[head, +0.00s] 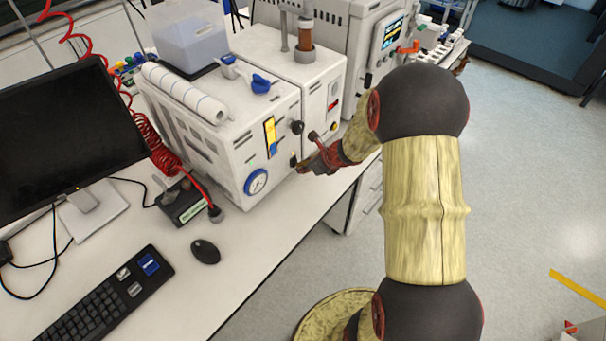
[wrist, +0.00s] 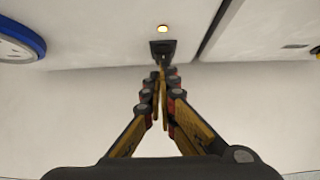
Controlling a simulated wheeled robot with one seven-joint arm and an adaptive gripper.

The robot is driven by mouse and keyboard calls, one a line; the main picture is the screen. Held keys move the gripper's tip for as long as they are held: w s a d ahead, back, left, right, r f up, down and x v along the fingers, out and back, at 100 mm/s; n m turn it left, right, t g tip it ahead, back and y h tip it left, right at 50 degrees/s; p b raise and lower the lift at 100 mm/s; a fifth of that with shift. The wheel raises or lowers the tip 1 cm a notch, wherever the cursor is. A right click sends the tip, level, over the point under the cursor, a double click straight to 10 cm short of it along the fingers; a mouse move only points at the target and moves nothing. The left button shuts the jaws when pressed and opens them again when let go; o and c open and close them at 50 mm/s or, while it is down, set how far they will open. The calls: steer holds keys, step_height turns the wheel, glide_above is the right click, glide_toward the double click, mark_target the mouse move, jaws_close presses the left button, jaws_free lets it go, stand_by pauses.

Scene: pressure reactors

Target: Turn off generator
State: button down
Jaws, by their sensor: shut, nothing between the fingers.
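The generator (head: 235,135) is a white box unit on the bench in the head view, with a blue round gauge (head: 256,182), a yellow strip and black knobs on its front. My gripper (head: 303,167) is at the lower right of this front face, its fingers shut and empty. In the wrist view the closed fingertips (wrist: 160,68) lie over or just below a small black switch (wrist: 163,46). A round yellow light (wrist: 162,28) shows just beyond it. I cannot tell whether the tips touch the switch, which they partly hide.
A second white unit (head: 318,95) stands close on the right. A monitor (head: 65,140), keyboard (head: 100,300), mouse (head: 205,251) and coiled red hose (head: 148,135) are on the left. The bench front edge runs below my arm, with open floor to the right.

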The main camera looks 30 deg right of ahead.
steer(key=shift+w+f+b, duration=0.1)
steer(key=shift+f+b, duration=0.1)
steer(key=shift+b, duration=0.3)
steer(key=shift+w+r+p, duration=0.1)
steer(key=shift+r+p, duration=0.2)
steer(key=shift+r, duration=0.15)
steer(key=shift+r+p, duration=0.7)
steer(key=shift+r, duration=0.1)
steer(key=shift+f, duration=0.15)
